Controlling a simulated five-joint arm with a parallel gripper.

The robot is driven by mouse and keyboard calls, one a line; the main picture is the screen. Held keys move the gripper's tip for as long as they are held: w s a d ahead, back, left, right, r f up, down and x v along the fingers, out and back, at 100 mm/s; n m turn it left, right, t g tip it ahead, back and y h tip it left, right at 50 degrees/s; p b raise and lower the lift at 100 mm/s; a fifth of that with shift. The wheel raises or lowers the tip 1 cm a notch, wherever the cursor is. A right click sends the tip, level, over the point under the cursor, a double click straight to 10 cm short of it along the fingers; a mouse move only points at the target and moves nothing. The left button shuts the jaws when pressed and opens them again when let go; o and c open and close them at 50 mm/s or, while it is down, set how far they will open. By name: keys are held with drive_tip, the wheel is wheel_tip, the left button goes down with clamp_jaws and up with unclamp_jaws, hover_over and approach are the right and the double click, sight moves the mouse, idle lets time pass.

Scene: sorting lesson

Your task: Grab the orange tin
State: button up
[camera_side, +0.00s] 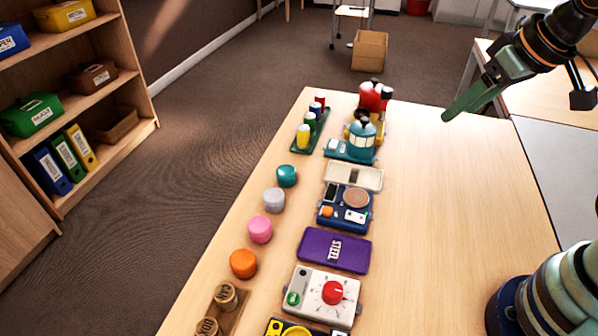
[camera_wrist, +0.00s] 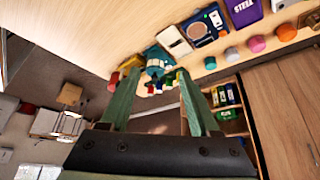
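The orange tin (camera_side: 243,263) is a short round tin standing on the table's left side, nearest the front in a row with a pink tin (camera_side: 260,229), a grey tin (camera_side: 274,199) and a teal tin (camera_side: 287,175). In the wrist view the orange tin (camera_wrist: 286,32) is at the upper right, well away from my fingers. My gripper (camera_side: 448,115) is raised over the far right of the table, far from the orange tin. In the wrist view its two green fingers (camera_wrist: 158,76) stand apart with nothing held between them.
A wooden holder with stamped pieces (camera_side: 227,296) is just in front of the orange tin. A purple STEEL box (camera_side: 334,250) and a white box with a red dial (camera_side: 322,296) lie to its right. A green rack of coloured pegs (camera_side: 310,131) stands farther back.

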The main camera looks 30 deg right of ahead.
drive_tip(key=n+t+y, duration=0.2)
drive_tip(key=n+y, duration=0.6)
drive_tip(key=n, duration=0.4)
hover_over(246, 260)
drive_tip(key=s+d, duration=0.6)
wheel_tip(246, 260, down, 18)
drive_tip(key=shift+s+d+r, duration=0.1)
drive_tip(key=shift+d+r, duration=0.05)
drive_tip(key=shift+r, duration=0.05)
drive_tip(key=x, duration=0.6)
drive_tip(key=shift+w+a+f, duration=0.2)
drive_tip(key=shift+f, duration=0.05)
drive_tip(key=shift+f+x, duration=0.2)
drive_tip(key=shift+x, duration=2.4)
drive_tip(key=shift+d, duration=0.15)
clamp_jaws()
